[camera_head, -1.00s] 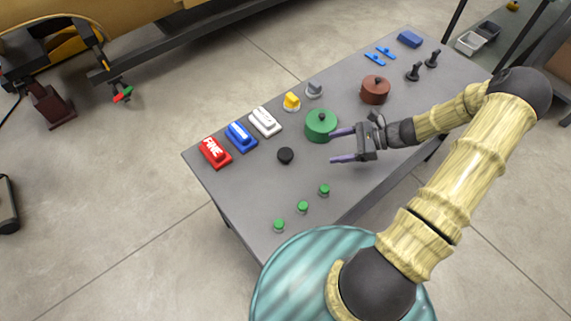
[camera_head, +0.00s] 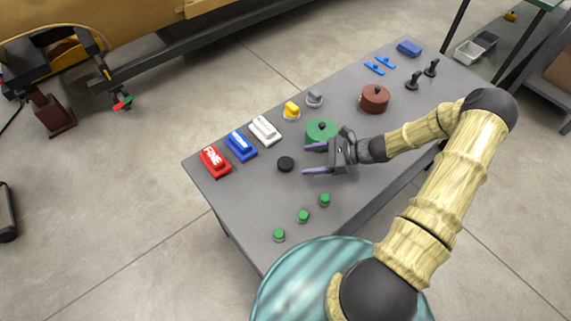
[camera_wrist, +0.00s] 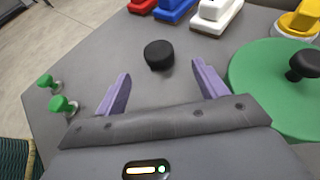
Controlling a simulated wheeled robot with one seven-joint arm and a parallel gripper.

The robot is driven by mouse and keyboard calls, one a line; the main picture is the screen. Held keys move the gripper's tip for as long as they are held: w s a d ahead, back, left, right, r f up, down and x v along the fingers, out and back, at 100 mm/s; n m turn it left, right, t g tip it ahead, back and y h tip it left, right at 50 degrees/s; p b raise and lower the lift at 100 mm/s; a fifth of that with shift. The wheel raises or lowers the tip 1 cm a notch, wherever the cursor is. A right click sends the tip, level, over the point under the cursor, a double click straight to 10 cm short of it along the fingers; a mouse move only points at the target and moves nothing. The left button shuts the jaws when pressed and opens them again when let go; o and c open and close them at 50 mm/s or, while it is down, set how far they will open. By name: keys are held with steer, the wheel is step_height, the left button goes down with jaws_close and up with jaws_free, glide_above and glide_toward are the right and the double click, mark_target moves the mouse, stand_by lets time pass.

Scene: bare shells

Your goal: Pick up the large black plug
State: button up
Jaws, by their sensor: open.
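The large black plug (camera_head: 285,164) is a short dark disc on the grey table, left of the green round pot. In the wrist view the plug (camera_wrist: 159,54) lies ahead of my gripper, beyond the fingertips and roughly between their lines. My gripper (camera_head: 309,160) is open and empty, with two purple fingers pointing left toward the plug. In the wrist view the gripper (camera_wrist: 160,80) shows its fingers wide apart, with bare table between them. The fingers do not touch the plug.
The green pot (camera_wrist: 280,85) with a black knob stands close to the right finger in the wrist view. Red (camera_head: 215,161), blue (camera_head: 240,145) and white (camera_head: 265,130) blocks line the far edge. Small green buttons (camera_head: 303,216) stand along the near edge. A brown pot (camera_head: 374,98) sits farther right.

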mark_target(288, 162)
steer(key=x, duration=0.3)
steer(key=shift+w+a+f, duration=0.1)
steer(key=shift+a, duration=0.25)
steer(key=x, duration=0.5)
steer(key=shift+a, duration=0.2)
steer(key=c, duration=1.1)
